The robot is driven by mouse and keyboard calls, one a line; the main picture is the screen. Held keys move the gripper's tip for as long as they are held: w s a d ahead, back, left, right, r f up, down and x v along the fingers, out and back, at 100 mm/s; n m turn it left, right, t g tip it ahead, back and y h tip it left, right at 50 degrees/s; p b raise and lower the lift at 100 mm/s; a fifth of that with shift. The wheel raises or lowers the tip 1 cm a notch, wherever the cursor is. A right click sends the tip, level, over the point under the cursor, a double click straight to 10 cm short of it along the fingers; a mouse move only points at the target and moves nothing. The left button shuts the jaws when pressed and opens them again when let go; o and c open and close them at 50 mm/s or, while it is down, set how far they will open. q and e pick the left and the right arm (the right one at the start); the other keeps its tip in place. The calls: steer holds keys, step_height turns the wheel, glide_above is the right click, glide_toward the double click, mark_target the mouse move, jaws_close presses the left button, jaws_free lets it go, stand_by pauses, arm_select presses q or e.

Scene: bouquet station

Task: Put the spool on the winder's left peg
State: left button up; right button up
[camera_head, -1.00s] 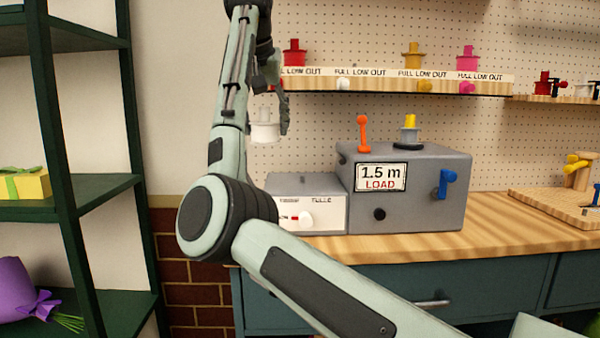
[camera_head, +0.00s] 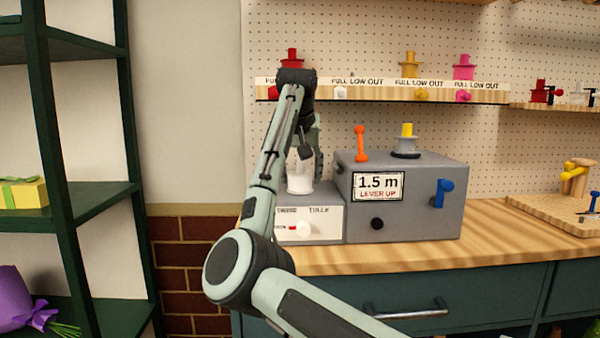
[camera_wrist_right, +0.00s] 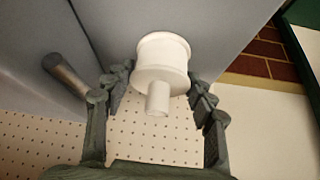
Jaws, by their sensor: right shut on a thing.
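The white spool (camera_head: 299,183) is in my right gripper (camera_head: 305,162), low over the left end of the winder, at the top of the low white-fronted box (camera_head: 318,210). In the right wrist view the spool (camera_wrist_right: 161,65) sits between the two fingers, its narrow stem toward the camera. The left peg is hidden; I cannot tell whether the spool is around it or resting on the box. The taller grey winder box (camera_head: 425,207) carries a yellow-topped spool or peg (camera_head: 407,141) and an orange lever (camera_head: 361,144). Its sign (camera_head: 378,187) reads "1.5 m LEVER UP". My left gripper is out of view.
A shelf (camera_head: 385,93) above holds red, yellow and pink spools. A wooden board (camera_head: 560,213) lies at the right; the bench front (camera_head: 470,246) is clear.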

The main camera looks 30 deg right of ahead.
steer(key=o, duration=1.1)
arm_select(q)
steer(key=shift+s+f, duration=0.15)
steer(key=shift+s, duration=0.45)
arm_select(e)
steer(key=shift+o, duration=0.4)
steer(key=shift+r, duration=0.2)
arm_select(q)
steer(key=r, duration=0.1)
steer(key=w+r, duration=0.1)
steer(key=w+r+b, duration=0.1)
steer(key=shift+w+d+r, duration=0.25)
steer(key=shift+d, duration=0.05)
arm_select(e)
steer(key=v, duration=1.2)
steer(key=shift+f, duration=0.1)
